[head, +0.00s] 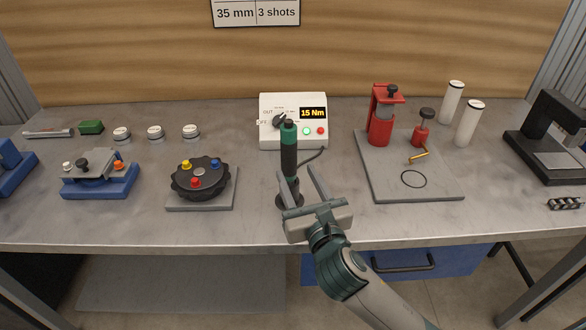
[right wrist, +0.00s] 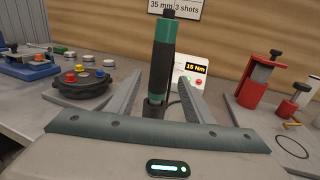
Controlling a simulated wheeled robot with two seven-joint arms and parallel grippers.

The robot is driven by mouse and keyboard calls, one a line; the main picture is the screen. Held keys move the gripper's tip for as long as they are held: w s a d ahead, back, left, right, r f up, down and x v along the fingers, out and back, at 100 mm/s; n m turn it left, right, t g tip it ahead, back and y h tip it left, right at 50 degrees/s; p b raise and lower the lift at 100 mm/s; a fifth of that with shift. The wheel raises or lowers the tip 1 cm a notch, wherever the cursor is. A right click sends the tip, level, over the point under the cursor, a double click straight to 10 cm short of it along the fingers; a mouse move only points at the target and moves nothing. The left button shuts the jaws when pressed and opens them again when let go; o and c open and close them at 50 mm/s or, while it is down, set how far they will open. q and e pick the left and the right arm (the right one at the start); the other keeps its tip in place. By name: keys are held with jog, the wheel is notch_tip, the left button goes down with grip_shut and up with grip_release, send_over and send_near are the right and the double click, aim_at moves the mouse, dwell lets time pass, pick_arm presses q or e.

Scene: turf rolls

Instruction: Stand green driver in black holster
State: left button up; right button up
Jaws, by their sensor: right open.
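The green driver (head: 289,150), with a black grip and green bands, stands upright, its lower end down in the black holster (head: 289,201) near the table's front edge. In the right wrist view the driver (right wrist: 163,62) leans very slightly, and the holster (right wrist: 154,110) shows below it between my fingers. My right gripper (head: 298,170) is open, with its fingers on either side of the driver's lower part. In the right wrist view a gap shows beside the driver. How deep the driver's tip sits is hidden. My left gripper is not in view.
A white control box (head: 292,138) reading 15 Nm stands behind, with a cable towards the driver. A black round fixture (head: 201,179) is at left. A grey plate (head: 390,182) with red tools is at right.

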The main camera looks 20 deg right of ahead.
jog(key=shift+s, duration=0.5)
dwell(0.5)
